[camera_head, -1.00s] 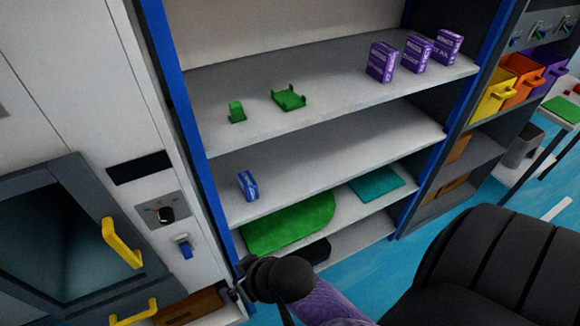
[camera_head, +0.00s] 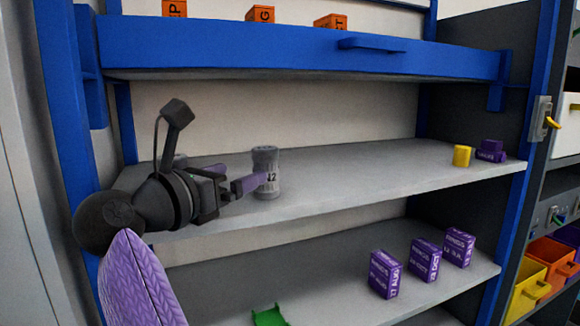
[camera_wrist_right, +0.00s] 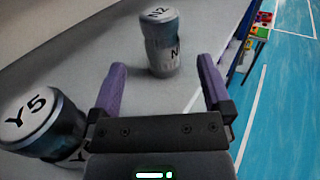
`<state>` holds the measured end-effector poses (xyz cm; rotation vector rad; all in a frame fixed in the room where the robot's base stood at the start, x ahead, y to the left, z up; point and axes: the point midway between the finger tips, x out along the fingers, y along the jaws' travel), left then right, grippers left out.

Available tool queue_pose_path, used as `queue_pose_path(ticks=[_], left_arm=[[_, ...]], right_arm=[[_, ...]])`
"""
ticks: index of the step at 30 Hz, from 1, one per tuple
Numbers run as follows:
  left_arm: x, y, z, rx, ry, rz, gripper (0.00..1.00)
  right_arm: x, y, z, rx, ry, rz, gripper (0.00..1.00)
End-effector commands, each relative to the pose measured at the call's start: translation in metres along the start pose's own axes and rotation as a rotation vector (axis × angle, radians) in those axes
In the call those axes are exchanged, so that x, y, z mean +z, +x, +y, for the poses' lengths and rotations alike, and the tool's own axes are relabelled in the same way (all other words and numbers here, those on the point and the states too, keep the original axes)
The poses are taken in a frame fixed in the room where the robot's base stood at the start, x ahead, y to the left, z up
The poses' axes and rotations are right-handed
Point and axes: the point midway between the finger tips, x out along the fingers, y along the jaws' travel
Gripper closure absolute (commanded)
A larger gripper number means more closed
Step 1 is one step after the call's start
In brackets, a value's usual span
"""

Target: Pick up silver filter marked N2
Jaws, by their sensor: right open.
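The silver filter marked N2 (camera_head: 265,174) stands upright on the grey shelf. In the right wrist view the filter (camera_wrist_right: 161,45) shows its lid label and lies ahead of the fingertips, roughly between their lines. My right gripper (camera_head: 246,184) is open and empty, at the filter's left side in the head view; I cannot tell if a finger touches it. Its two purple fingers (camera_wrist_right: 162,68) are spread apart in the wrist view. My left gripper is not in view.
A second silver filter, marked Y5 (camera_wrist_right: 42,115), stands left of my right gripper in the wrist view. A yellow block (camera_head: 462,156) and a purple item (camera_head: 490,151) sit far right on the shelf. A blue-fronted shelf (camera_head: 300,48) runs above. Purple boxes (camera_head: 425,260) stand below.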

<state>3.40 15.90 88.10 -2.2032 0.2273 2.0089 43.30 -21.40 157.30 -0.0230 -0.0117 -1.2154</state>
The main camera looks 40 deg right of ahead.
Motion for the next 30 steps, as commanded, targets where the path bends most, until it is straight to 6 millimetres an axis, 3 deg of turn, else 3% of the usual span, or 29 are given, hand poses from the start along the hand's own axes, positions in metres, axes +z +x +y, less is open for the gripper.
queue_pose_path(ticks=[2,16,25,30], left_arm=[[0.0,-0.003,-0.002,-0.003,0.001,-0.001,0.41],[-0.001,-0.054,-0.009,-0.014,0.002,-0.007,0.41],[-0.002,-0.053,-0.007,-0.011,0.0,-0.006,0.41],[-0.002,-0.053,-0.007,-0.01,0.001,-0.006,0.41]], right_arm=[[0.001,0.002,0.0,-0.001,0.012,0.025,0.0],[0.003,0.089,-0.001,-0.005,0.007,0.026,0.0],[-0.003,0.098,0.0,-0.001,0.011,0.028,0.0],[-0.003,0.098,0.0,-0.001,0.011,0.028,0.36]])
